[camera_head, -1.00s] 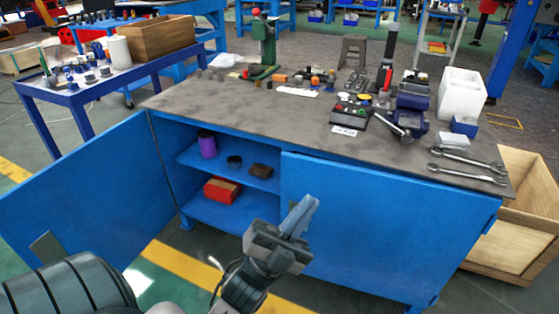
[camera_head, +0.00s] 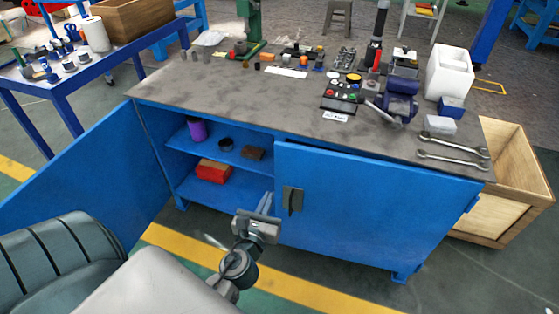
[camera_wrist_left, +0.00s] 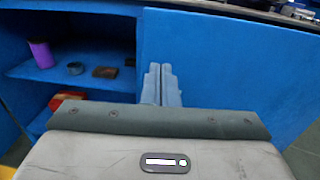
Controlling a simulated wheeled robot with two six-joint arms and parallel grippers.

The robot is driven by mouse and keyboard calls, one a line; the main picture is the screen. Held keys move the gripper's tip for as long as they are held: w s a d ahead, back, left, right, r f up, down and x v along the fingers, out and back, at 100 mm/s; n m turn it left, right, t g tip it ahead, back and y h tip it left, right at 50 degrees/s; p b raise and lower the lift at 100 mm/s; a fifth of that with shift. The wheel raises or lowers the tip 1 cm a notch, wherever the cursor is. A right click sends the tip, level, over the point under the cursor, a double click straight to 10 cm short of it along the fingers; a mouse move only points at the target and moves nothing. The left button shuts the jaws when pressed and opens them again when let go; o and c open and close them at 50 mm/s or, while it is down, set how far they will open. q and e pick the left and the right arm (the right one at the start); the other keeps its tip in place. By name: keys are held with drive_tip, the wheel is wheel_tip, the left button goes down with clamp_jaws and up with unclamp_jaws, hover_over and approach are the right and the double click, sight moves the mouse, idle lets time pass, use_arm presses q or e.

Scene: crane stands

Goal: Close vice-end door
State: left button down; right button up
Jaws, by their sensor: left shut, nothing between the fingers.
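The vice-end door (camera_head: 370,212) is the right blue door of the bench cabinet, below the blue vice (camera_head: 398,103). It looks nearly flush with the front, with a narrow dark gap along its top; I cannot tell if it is fully shut. Its dark handle (camera_head: 292,198) is near its left edge. My left gripper (camera_head: 266,200) is shut and empty, in front of the door's left edge. In the left wrist view its fingers (camera_wrist_left: 161,85) point at the door face (camera_wrist_left: 225,70); contact is unclear. My right gripper is out of view.
The left door (camera_head: 85,185) stands wide open. Inside, shelves hold a purple can (camera_head: 196,130), a red box (camera_head: 212,171) and small items. A wooden crate (camera_head: 505,190) stands at the bench's right end. A blue side table (camera_head: 60,97) is at the left.

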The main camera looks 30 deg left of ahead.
sight(284, 157)
use_arm(q)
drive_tip(key=x, duration=1.4)
drive_tip(key=shift+f, duration=0.1)
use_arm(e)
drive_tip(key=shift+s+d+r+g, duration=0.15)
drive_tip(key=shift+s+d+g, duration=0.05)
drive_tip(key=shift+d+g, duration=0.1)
use_arm(q)
drive_tip(key=shift+a, duration=0.1)
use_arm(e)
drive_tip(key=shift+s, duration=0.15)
